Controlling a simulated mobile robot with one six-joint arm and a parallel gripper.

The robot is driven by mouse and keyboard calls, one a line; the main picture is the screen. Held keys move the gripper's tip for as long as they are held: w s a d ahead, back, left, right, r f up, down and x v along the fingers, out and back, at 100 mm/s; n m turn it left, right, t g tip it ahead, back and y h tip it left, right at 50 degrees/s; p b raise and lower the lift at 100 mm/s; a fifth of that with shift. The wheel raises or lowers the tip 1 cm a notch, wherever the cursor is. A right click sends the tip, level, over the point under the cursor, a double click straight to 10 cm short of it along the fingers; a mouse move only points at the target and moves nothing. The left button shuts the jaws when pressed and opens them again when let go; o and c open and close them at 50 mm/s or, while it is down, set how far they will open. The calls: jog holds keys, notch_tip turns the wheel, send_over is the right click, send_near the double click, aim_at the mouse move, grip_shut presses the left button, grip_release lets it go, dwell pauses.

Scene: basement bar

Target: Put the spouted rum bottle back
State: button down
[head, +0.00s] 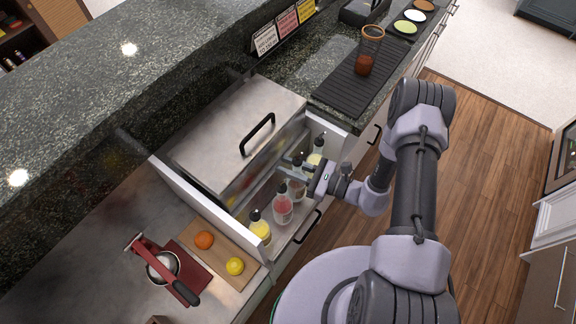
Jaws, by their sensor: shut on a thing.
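My gripper (309,176) is over the bottle rail at the front of the bar station. It is shut on a small bottle (297,186), which I take to be the spouted rum bottle; its label is too small to read. The bottle is roughly upright in the speed rail (284,238), in the row with the other bottles. I cannot tell whether its base touches the rail floor. The gripper hides part of it.
A pink bottle (283,208) and a yellow bottle (260,228) stand nearer in the rail; a pale yellow-green bottle (316,153) stands beyond. The lidded ice bin (228,135) is behind. A cutting board (216,252) with fruit lies to the left.

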jog(key=shift+f, duration=0.2)
jog(key=c, duration=1.2)
grip_release()
jog(key=shift+r, duration=0.1)
jog(key=shift+d+r, duration=0.1)
jog(key=shift+r, duration=0.15)
jog(key=p+v, duration=0.2)
jog(key=v, duration=1)
jog(key=s+r+n+h, duration=0.4)
jog(key=r+n, duration=0.2)
jog(key=r, duration=0.5)
jog(key=s+a+r+n+g+h, duration=0.1)
jog(key=s+r+n+h, duration=0.2)
jog(key=r, duration=0.8)
jog(key=s+a+r+n+g+h, duration=0.1)
jog(key=s+r+n+h, duration=0.3)
jog(key=r+n+h, duration=0.3)
notch_tip(320, 180, up, 4)
jog(key=n, duration=0.2)
jog(key=shift+s+r+n, duration=0.2)
jog(key=shift+s+n, duration=0.1)
jog(key=shift+n, duration=0.1)
